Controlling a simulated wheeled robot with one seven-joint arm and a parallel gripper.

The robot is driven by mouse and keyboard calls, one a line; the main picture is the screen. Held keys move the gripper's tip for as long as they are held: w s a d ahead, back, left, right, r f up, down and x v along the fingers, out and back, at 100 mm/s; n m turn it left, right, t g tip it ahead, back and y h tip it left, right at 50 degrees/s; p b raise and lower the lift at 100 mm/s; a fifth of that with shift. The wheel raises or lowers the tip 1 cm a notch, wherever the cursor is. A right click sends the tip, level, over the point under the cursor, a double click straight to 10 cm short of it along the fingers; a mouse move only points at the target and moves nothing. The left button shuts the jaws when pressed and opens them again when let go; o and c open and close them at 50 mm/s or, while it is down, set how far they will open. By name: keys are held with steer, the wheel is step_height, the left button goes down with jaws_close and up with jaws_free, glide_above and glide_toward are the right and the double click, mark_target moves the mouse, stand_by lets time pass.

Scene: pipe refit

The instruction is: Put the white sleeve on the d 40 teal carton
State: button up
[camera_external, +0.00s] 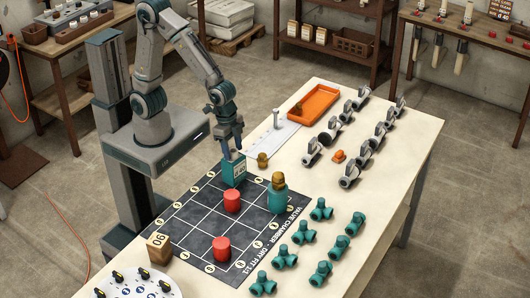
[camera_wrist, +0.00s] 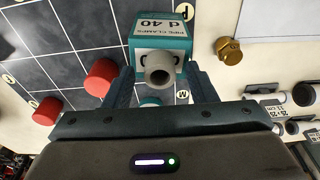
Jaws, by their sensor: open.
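The teal carton (camera_external: 234,174), labelled d 40, stands upright on the dark grid mat; its label shows in the wrist view (camera_wrist: 162,31). The white sleeve (camera_wrist: 160,68), a short greyish ring with an open bore, is between my fingers and overlaps the carton's near edge in the wrist view. It seems to rest on the carton's top, but the contact is hidden.
Red cylinders (camera_external: 232,201) stand on the grid mat (camera_external: 190,215). A teal cylinder with a brass top (camera_external: 278,197) and a brass plug (camera_external: 262,160) are close to the carton. Teal fittings (camera_external: 321,209), grey pipe pieces (camera_external: 312,152) and an orange tray (camera_external: 313,103) occupy the table's right side.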

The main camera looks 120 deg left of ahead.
steer(key=shift+r, duration=0.15)
step_height(320, 180, up, 12)
steer(key=s, duration=0.2)
steer(key=s+f+t, duration=0.1)
steer(key=s, duration=1.1)
steer(key=shift+s, duration=0.4)
